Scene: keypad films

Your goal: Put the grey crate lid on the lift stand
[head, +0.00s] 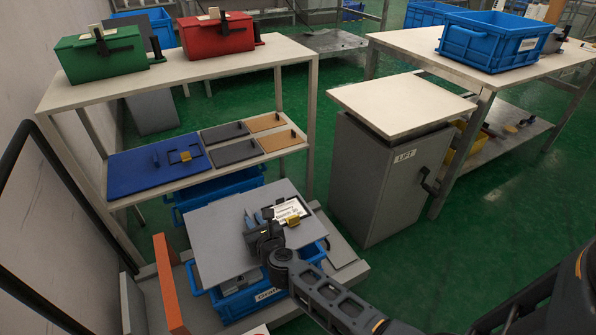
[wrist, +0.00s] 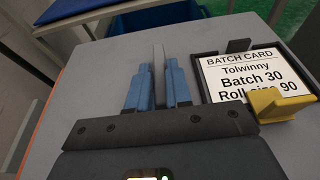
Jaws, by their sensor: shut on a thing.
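The grey crate lid (head: 220,235) is a flat panel above a blue crate (head: 262,300) at the lower middle of the head view. It looks slightly turned, and I cannot tell whether it still touches the crate. My gripper (head: 254,222) is shut on an upright grey tab on the lid; the wrist view shows the blue fingers (wrist: 158,88) on either side of the tab. A batch card (wrist: 252,75) in a black holder with a yellow clip sits on the lid. The lift stand (head: 385,185) is a grey cabinet marked LIFT with a bare pale top (head: 400,102), to the right.
A shelf unit (head: 180,90) at left holds green and red boxes above, and blue, grey and tan panels below. A crank (head: 428,182) sticks out from the lift stand's right side. A table (head: 480,75) with a blue crate stands behind it. An orange panel (head: 168,285) stands left of the lid.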

